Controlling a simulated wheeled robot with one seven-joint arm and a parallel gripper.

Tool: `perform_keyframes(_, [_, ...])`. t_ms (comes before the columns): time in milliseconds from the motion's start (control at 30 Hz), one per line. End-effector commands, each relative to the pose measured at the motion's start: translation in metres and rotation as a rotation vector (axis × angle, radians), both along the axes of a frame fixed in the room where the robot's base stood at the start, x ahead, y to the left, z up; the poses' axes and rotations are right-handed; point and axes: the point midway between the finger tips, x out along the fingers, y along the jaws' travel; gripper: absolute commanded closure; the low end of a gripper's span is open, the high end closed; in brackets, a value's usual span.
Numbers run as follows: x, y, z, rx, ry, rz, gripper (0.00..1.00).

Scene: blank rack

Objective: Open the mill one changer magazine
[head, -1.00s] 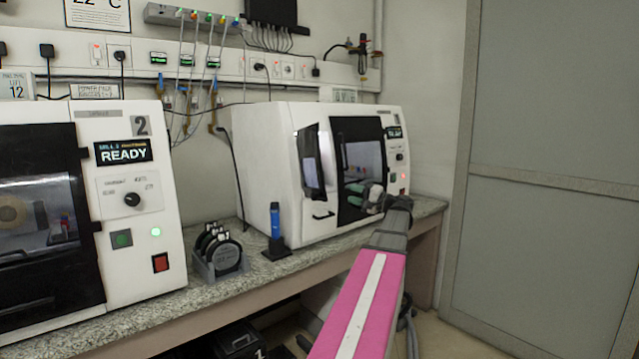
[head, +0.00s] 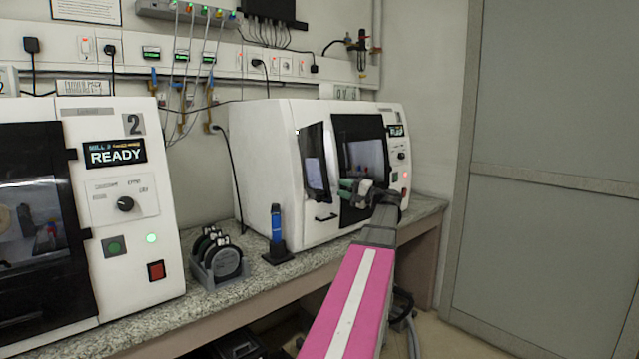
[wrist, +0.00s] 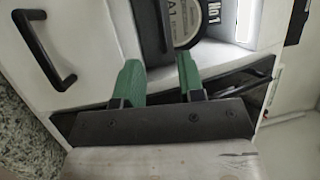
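Mill one is the white machine (head: 270,165) at the right end of the bench, with a dark front door (head: 362,135) and a dark window panel (head: 315,160) left of it. A black bar handle (head: 326,217) sits low on its white front panel; it also shows in the wrist view (wrist: 45,55), left of my gripper. I take that panel to be the changer magazine; it looks flush. My gripper (head: 352,186) is in front of the mill, right of the handle and not touching it. In the wrist view its green fingers (wrist: 160,72) are apart with nothing between them.
A disc marked A1 (wrist: 188,22) shows in a lit white recess beyond my fingertips. Mill 2 (head: 120,200), reading READY, stands at left. A disc rack (head: 218,260) and a blue tool in a stand (head: 276,230) are on the bench (head: 225,297) between the mills.

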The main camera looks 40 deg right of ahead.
Motion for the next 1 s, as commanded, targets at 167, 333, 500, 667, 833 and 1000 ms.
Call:
perform_keyframes(167, [0.028, 0.014, 0.006, 0.000, 0.000, 0.002, 0.64])
perform_keyframes(333, [0.054, 0.028, 0.011, -0.001, -0.001, 0.001, 0.64])
perform_keyframes(500, [0.072, 0.037, 0.014, 0.000, 0.000, 0.000, 0.64])
perform_keyframes(667, [0.081, 0.042, 0.016, 0.000, 0.000, 0.000, 0.64])
perform_keyframes(833, [0.082, 0.043, 0.016, 0.000, 0.000, -0.001, 0.64])
perform_keyframes(1000, [0.082, 0.043, 0.016, 0.000, 0.000, -0.001, 0.74])
